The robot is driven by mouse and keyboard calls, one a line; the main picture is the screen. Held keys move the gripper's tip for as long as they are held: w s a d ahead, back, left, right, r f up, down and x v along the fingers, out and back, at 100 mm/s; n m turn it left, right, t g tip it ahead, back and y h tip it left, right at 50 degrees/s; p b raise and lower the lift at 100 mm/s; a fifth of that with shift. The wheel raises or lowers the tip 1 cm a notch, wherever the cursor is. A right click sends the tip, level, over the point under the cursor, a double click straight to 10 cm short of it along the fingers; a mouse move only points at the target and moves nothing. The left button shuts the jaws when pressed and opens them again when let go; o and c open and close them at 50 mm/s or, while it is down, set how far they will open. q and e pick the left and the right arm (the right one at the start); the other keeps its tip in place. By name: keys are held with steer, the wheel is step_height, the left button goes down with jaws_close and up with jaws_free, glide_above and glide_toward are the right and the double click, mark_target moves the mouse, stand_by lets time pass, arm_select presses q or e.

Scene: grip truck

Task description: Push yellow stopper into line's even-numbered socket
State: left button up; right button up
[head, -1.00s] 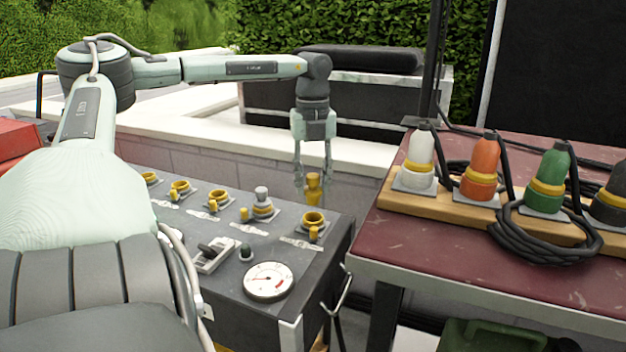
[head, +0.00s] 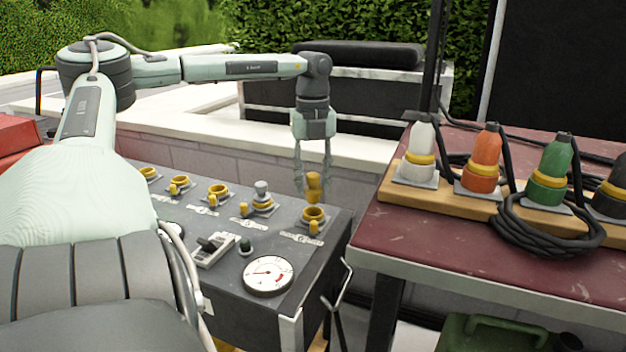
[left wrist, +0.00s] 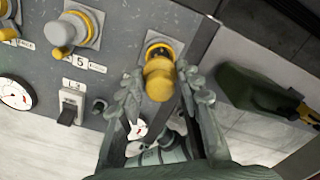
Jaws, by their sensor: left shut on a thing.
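My left gripper (head: 313,180) points down and is shut on the yellow stopper (head: 313,188). The stopper is upright, just over the yellow-rimmed socket (head: 313,214) at the right end of the panel's row. I cannot tell whether its lower end touches the rim. In the left wrist view, the stopper (left wrist: 160,80) sits between the fingertips (left wrist: 160,88) and covers part of that socket (left wrist: 158,46). The socket's number is too small to read surely in the head view. The neighbouring socket, labelled 5, holds a grey plug (head: 262,190). My right gripper is not in view.
More open yellow sockets (head: 218,191) run leftward along the dark panel (head: 300,265), which also carries a gauge (head: 268,276) and switches. To the right, a dark red table (head: 450,240) holds a board of coloured connectors and a coiled black cable (head: 548,235).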

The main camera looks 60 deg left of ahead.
mark_target(313, 188)
arm_select(q)
steer(key=shift+f, duration=0.2)
steer(key=shift+f+b, duration=0.3)
steer(key=shift+b, duration=0.1)
steer(key=shift+f+b, duration=1.4)
steer(key=shift+f, duration=0.6)
stand_by(1.4)
steer(key=o, duration=1.2)
steer(key=o, duration=0.4)
steer(key=shift+c, duration=0.2)
steer(key=shift+r, duration=0.2)
steer(key=shift+r+p, duration=1.65)
steer(key=shift+r, duration=0.75)
